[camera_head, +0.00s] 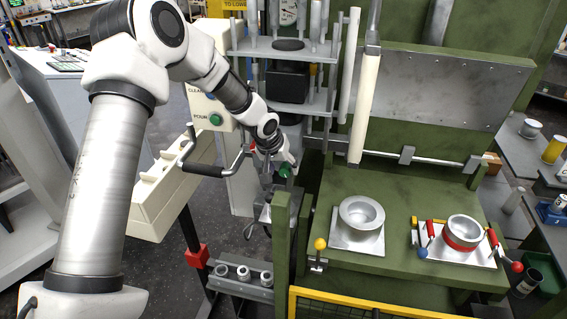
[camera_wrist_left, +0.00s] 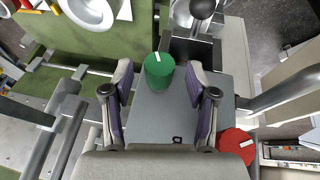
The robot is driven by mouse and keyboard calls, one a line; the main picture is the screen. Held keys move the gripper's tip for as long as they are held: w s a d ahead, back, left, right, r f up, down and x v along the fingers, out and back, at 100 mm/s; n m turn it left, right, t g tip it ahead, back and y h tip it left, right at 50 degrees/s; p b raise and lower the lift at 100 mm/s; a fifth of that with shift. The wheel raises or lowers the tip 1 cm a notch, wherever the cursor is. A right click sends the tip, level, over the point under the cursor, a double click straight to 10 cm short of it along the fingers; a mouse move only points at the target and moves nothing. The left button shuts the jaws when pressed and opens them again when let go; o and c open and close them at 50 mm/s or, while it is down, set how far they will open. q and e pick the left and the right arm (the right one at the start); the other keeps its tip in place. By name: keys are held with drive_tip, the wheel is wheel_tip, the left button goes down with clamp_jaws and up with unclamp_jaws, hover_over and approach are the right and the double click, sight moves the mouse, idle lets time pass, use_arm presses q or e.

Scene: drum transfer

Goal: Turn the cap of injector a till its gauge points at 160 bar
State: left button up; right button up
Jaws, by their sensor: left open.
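A green cap (camera_wrist_left: 158,70) with a short white mark shows in the left wrist view, ahead of and between the fingertips of my left gripper (camera_wrist_left: 160,80). The fingers are apart with nothing gripped. A red cap (camera_wrist_left: 238,145), also with a white mark, lies to the right, outside the fingers. In the head view my left gripper (camera_head: 275,166) is at the green cap (camera_head: 285,170), beside the green press. I cannot tell which cap belongs to injector a. No gauge reading is legible. My right gripper is not in view.
The green press table (camera_head: 400,190) to the right holds a metal bowl (camera_head: 361,215) and a red-banded pot (camera_head: 462,232). A yellow rail (camera_head: 360,303) runs in front.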

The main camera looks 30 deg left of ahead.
use_arm(q)
drive_tip(key=shift+w+f, duration=0.65)
drive_tip(key=shift+f, duration=0.1)
drive_tip(key=shift+s+r, duration=0.15)
drive_tip(key=shift+s, duration=0.1)
drive_tip(key=shift+s+r, duration=0.15)
drive_tip(key=shift+s, duration=0.1)
clamp_jaws()
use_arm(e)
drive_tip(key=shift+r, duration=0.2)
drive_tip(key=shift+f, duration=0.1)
